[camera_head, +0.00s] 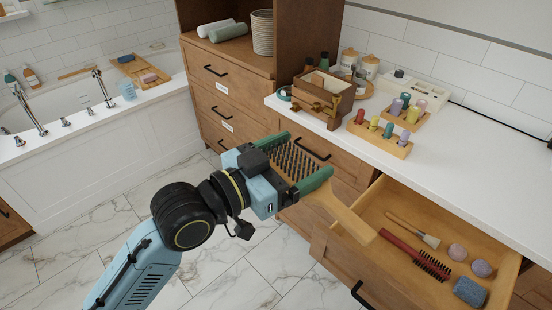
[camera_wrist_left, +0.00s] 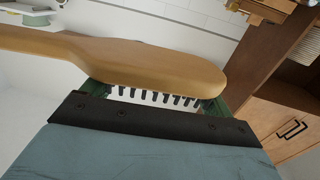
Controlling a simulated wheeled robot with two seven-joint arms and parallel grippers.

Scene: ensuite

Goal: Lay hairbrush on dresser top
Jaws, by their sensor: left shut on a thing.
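The hairbrush (camera_head: 343,211) has a pale wooden handle and a wide head with dark bristles. My left gripper (camera_head: 299,170), with green fingers, is shut around the brush head and holds it in the air in front of the drawers. In the left wrist view the hairbrush (camera_wrist_left: 140,62) lies across the fingers, its back outward, bristles toward the gripper and handle to the left. The dresser top (camera_head: 460,180) is a white counter behind and to the right of the brush, with a bare stretch above the open drawer. My right gripper is not in view.
An open drawer (camera_head: 366,203) below the counter holds a red brush (camera_head: 415,255), a wooden-handled brush (camera_head: 412,230), round items and a blue-grey block (camera_head: 469,291). A wooden box (camera_head: 323,97) and a rack of colored rolls (camera_head: 380,134) occupy the counter's left part. A bathtub (camera_head: 80,115) stands left.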

